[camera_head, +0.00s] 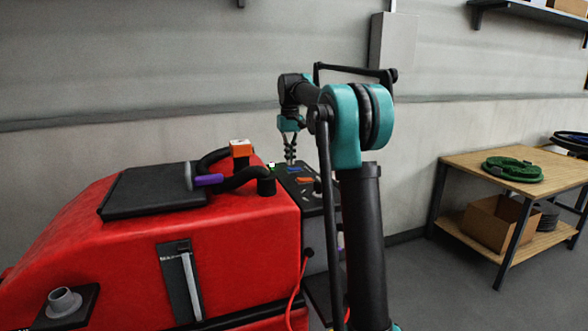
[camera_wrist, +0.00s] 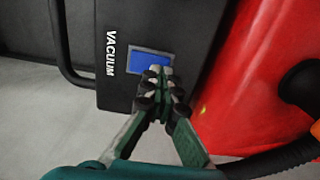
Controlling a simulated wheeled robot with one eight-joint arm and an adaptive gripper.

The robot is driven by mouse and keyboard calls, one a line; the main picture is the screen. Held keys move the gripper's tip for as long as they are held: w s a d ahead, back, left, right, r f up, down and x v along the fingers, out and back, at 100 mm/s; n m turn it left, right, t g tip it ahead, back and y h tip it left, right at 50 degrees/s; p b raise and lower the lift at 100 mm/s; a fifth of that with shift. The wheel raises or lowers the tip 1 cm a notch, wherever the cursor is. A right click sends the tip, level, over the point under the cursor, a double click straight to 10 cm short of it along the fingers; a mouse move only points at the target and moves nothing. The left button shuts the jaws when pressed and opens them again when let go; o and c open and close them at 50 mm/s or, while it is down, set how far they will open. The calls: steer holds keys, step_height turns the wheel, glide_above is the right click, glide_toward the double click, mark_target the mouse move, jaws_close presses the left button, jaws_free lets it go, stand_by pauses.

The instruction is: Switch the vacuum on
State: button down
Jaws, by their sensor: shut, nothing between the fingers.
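The vacuum switch is a blue rocker (camera_wrist: 150,63) on a dark panel (camera_wrist: 128,22) with the word VACUUM printed beside it in the wrist view. In the head view the blue switch (camera_head: 295,169) sits on the control panel (camera_head: 312,204) at the right end of the red scrubber. My gripper (camera_wrist: 158,76) is shut and empty, its fingertips over the lower right edge of the blue rocker and hiding part of it. I cannot tell whether they touch. In the head view my gripper (camera_head: 290,160) points down at the panel.
An orange switch (camera_head: 304,180) lies close by on the same panel. The red scrubber body (camera_head: 240,240) carries a black hose (camera_head: 245,178) and an orange block (camera_head: 240,148). A black handle bar (camera_wrist: 62,45) borders the panel. A wooden table (camera_head: 480,163) stands at right.

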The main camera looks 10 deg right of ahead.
mark_target(290, 168)
steer(key=shift+f, duration=0.85)
stand_by(0.4)
steer(key=shift+r, duration=3.55)
